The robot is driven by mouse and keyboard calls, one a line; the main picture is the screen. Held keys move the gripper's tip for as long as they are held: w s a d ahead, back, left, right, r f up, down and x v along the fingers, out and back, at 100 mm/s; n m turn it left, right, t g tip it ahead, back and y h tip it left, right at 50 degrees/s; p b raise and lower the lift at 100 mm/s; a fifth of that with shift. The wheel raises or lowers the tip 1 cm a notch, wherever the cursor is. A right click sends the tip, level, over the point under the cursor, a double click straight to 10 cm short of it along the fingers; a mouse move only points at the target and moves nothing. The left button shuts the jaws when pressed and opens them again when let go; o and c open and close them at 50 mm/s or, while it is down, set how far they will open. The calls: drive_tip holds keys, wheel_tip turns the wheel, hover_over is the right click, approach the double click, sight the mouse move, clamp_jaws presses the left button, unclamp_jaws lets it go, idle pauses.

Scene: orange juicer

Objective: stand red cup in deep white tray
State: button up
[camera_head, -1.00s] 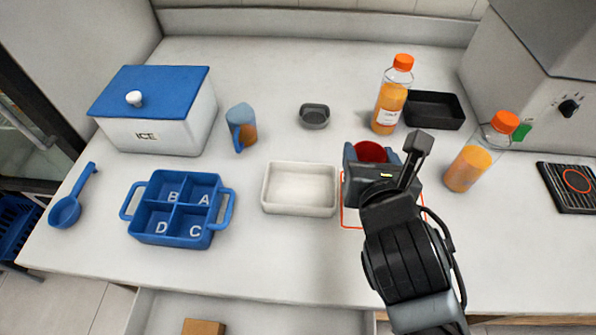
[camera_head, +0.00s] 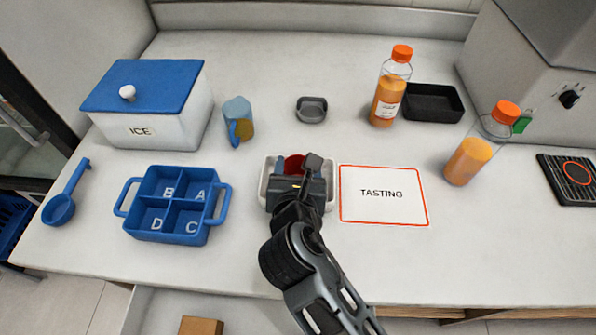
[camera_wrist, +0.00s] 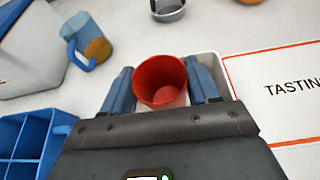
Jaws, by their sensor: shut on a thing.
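The red cup (camera_head: 294,163) is upright between the fingers of my gripper (camera_head: 292,168), which is shut on it. In the wrist view the cup (camera_wrist: 162,82) shows its open rim between the two blue fingers of my gripper (camera_wrist: 162,88). The deep white tray (camera_head: 265,190) is beneath and around the cup as seen from above, mostly hidden by my gripper. In the wrist view, part of the tray's rim (camera_wrist: 212,60) shows behind and right of the fingers. I cannot tell whether the cup's base touches the tray floor.
A white TASTING card (camera_head: 383,205) with a red border lies bare to the right. A blue divided tray (camera_head: 175,232) is at left, with a blue-and-orange mug (camera_head: 239,122) behind. A small grey bowl (camera_head: 311,111) and orange bottles (camera_head: 389,100) stand farther back.

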drive_tip(key=shift+f, duration=0.75)
drive_tip(key=o, duration=1)
drive_tip(key=shift+f, duration=0.1)
drive_tip(key=v, duration=1.2)
